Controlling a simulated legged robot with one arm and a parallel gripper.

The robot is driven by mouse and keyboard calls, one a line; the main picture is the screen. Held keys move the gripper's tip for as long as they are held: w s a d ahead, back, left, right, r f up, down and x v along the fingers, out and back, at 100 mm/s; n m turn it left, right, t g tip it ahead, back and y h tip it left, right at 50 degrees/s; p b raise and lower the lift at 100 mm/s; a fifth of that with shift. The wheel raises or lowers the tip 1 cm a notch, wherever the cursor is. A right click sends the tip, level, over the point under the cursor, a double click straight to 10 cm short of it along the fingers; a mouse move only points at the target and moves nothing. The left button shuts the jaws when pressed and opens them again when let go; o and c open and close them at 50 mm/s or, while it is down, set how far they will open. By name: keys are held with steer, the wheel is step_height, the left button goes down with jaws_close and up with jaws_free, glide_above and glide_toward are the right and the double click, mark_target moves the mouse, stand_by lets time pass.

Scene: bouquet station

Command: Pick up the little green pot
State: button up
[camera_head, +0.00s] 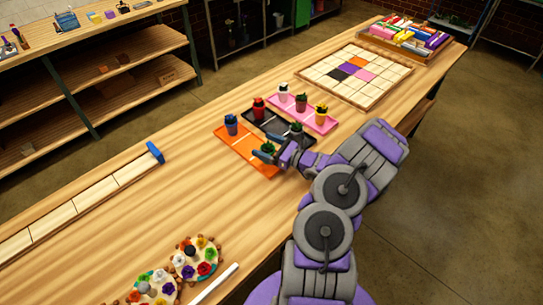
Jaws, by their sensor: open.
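A small green pot (267,148) stands on the orange tray (236,142), near the tray's right end. My gripper (266,149) is open at this pot, with its dark fingers reaching around or beside it. The fingers hide part of the pot, and I cannot tell whether they touch it. A blue pot (231,126) stands at the other end of the orange tray.
A black tray (275,122) holds a red pot (258,109) and a greyish pot (296,130) close to my gripper. A pink tray (300,109) behind it holds several pots. A tile grid (333,90) lies beyond. Flower-topped pieces (195,258) are in front; the wooden table between is clear.

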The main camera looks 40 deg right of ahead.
steer(key=shift+a+r, duration=0.15)
steer(key=shift+a, duration=0.4)
steer(key=shift+c, duration=0.5)
steer(key=shift+d, duration=0.65)
steer(key=c, duration=0.6)
steer(key=shift+a, duration=0.45)
steer(key=c, duration=0.6)
steer(key=shift+c, duration=0.2)
steer(key=shift+d, duration=0.1)
